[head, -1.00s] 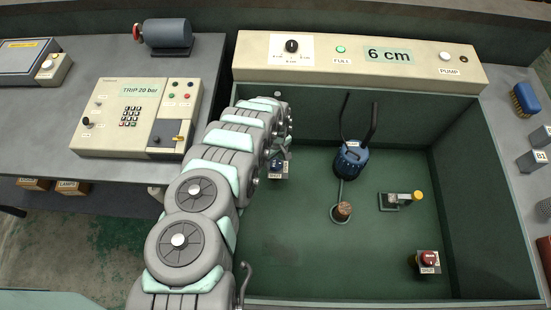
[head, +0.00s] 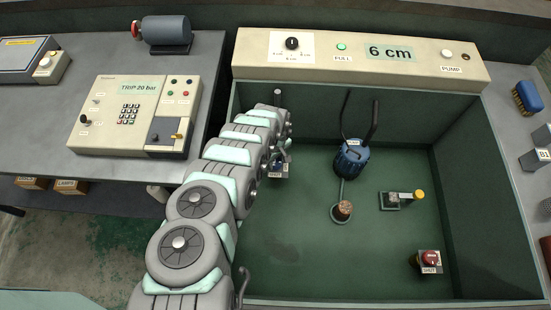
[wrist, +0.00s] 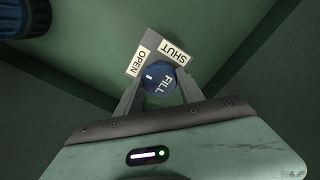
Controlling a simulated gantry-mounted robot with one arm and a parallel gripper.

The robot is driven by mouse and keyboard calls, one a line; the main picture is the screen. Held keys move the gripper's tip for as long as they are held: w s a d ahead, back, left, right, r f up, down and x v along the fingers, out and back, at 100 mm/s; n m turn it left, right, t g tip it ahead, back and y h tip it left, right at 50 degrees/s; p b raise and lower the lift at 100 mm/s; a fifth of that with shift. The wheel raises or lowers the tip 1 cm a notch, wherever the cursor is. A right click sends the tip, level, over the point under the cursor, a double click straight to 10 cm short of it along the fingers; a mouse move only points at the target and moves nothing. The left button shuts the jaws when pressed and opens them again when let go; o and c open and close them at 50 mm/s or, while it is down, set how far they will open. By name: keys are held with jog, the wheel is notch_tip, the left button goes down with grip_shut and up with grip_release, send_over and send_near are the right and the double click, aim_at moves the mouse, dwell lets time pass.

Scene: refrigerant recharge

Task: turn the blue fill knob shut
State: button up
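The blue fill knob (wrist: 159,84) sits low in the wrist view, with an OPEN label at its upper left and a SHUT label at its upper right. Its white mark is on the side toward the OPEN label. My gripper (wrist: 160,86) has one finger on each side of the knob, spread slightly wider than it, and contact is hard to tell. In the head view, my gripper (head: 280,157) is over the knob at the left of the green bay, and my arm and fingers hide much of the knob. The SHUT label (head: 277,175) shows below it.
A blue cylinder (head: 350,160) with black hoses stands mid-bay. A brown-topped fitting (head: 342,210), a yellow-ended valve (head: 405,197) and a red knob (head: 429,258) are to its right and front.

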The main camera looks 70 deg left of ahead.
jog(key=c, duration=0.8)
